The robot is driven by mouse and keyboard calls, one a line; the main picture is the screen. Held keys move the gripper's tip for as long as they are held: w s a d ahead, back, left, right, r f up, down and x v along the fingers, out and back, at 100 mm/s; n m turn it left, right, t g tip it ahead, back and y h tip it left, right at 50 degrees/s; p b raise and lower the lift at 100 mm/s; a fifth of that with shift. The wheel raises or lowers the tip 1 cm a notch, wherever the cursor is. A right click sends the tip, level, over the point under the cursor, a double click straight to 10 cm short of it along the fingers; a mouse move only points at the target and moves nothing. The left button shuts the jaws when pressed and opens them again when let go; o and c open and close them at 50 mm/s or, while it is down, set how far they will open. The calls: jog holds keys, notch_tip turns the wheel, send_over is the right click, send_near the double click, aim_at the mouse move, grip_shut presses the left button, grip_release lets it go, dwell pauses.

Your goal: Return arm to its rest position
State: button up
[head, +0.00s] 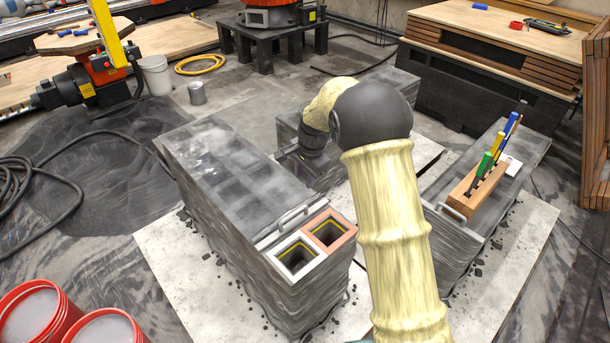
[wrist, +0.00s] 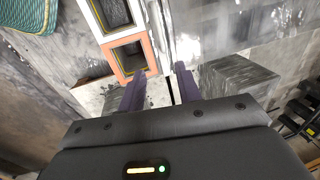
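My arm, in a cream sleeve with a dark elbow joint, rises from the bottom of the head view and bends left and away. My gripper (head: 286,157) is partly hidden by its own wrist and lies beyond the right edge of the long grey printed block (head: 215,165). In the wrist view my gripper (wrist: 160,84) has its two purple fingers apart, with nothing visible between them. An orange-rimmed square holder (wrist: 130,57) and a white-rimmed one (wrist: 112,14) show beyond the fingers.
The orange holder (head: 330,230) and white holder (head: 296,258) sit at the block's near end. A wooden rack (head: 478,190) with upright coloured tools stands on the right block (head: 445,217). Red buckets (head: 62,312) stand at lower left. A further grey block (head: 385,88) lies behind my arm.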

jog(key=shift+a, duration=0.1)
jog(key=s+d+r+n+p, duration=0.1)
jog(key=s+d+r+n, duration=0.2)
jog(key=s, duration=0.6)
jog(key=s+d+r+n+h+p, duration=0.1)
jog(key=s+d+r+n+p, duration=0.1)
jog(key=s+d, duration=0.4)
jog(key=s+d+r+n+t+p, duration=0.1)
jog(key=s+d+r+n, duration=0.3)
jog(key=s, duration=0.8)
jog(key=shift+s+d+r+n+p, duration=0.35)
jog(key=shift+s+d+n+p, duration=0.1)
jog(key=shift+p, duration=0.3)
jog(key=shift+w+a, duration=0.1)
jog(key=shift+a, duration=0.05)
